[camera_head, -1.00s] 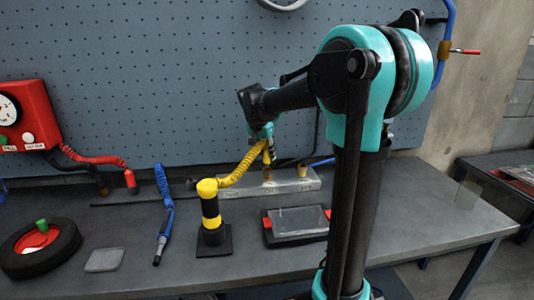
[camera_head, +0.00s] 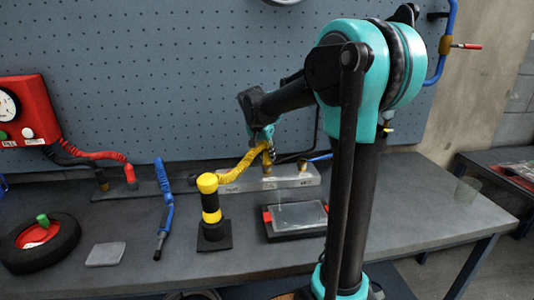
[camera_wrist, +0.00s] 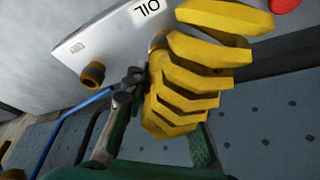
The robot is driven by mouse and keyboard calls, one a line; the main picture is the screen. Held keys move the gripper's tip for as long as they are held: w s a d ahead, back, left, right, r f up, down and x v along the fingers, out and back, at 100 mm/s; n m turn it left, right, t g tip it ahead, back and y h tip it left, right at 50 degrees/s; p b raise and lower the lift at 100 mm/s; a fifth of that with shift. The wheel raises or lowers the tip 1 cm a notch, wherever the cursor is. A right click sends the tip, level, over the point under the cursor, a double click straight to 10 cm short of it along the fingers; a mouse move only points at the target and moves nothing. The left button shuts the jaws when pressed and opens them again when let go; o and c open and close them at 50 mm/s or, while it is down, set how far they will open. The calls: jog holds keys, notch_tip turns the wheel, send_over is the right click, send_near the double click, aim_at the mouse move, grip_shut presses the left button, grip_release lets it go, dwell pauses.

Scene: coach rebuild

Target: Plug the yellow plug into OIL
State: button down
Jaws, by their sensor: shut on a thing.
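The yellow coiled hose (camera_head: 240,166) runs from the yellow-and-black post (camera_head: 210,208) up to my gripper (camera_head: 266,148). The hose's coils (camera_wrist: 190,75) fill the middle of the wrist view, between my green fingers (camera_wrist: 155,125). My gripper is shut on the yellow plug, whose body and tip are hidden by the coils. The pale metal block (camera_head: 285,181) lies along the back of the bench with brass sockets on it. In the wrist view the block (camera_wrist: 110,38) carries the label OIL, partly beside the coils. One brass socket (camera_wrist: 92,73) is clear there. I cannot tell whether the plug touches a socket.
A tablet-like tray (camera_head: 297,217) lies in front of the block. A blue hose (camera_head: 165,212), a grey pad (camera_head: 105,254) and a black wheel (camera_head: 40,245) are to the left. A red gauge box (camera_head: 28,112) stands at the pegboard.

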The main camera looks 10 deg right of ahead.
jog(key=c, duration=1.2)
grip_release()
jog(key=shift+o, duration=0.2)
